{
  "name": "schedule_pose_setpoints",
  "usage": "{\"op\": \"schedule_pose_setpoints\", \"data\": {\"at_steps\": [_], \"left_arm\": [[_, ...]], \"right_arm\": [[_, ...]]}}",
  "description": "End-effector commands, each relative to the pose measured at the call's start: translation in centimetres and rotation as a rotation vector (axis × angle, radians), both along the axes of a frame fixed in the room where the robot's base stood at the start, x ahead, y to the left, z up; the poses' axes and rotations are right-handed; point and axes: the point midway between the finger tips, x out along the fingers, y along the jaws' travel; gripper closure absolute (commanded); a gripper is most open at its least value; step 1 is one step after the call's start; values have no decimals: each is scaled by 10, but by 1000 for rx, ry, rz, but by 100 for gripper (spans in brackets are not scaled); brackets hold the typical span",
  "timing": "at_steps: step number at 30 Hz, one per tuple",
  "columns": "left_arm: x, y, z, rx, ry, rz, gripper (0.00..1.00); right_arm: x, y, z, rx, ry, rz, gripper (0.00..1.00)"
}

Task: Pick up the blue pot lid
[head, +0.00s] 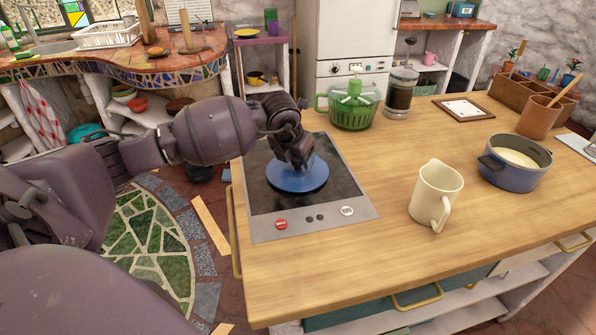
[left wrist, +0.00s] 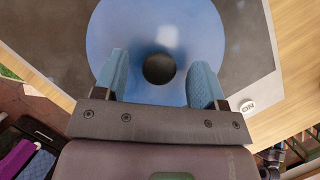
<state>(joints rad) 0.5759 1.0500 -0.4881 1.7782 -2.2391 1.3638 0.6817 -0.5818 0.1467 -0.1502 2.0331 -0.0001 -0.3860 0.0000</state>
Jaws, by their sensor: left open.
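The blue pot lid (head: 297,177) lies flat on the dark cooktop (head: 255,205) set in the wooden counter. In the left wrist view the lid (left wrist: 200,35) is a wide blue disc with a dark round knob (left wrist: 158,68) at its middle. My left gripper (head: 298,160) is right above the lid, pointing down. In the wrist view its two blue-padded fingers (left wrist: 160,85) are apart, one on each side of the knob, with a gap to it on both sides. The head view hides the knob behind the gripper. My right gripper is not in view.
A blue pot (head: 514,172) with pale contents stands at the right. A cream mug (head: 435,195) stands between it and the cooktop. A green salad spinner (head: 352,106) and a French press (head: 400,92) stand behind the cooktop. The counter's front middle is clear.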

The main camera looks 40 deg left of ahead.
Motion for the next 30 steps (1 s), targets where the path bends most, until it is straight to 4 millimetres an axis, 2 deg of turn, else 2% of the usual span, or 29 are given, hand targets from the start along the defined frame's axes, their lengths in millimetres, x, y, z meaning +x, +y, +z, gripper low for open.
{"op": "schedule_pose_setpoints", "data": {"at_steps": [3, 11, 23, 30], "left_arm": [[4, 1, -10, 0, 0, 1, 35], [5, 1, -11, 0, -2, 0, 35], [5, 1, -11, 0, -1, 0, 92], [5, 1, -10, 0, -2, 0, 92]], "right_arm": [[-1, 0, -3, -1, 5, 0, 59], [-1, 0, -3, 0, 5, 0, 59], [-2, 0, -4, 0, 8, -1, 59], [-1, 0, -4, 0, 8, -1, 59]]}}
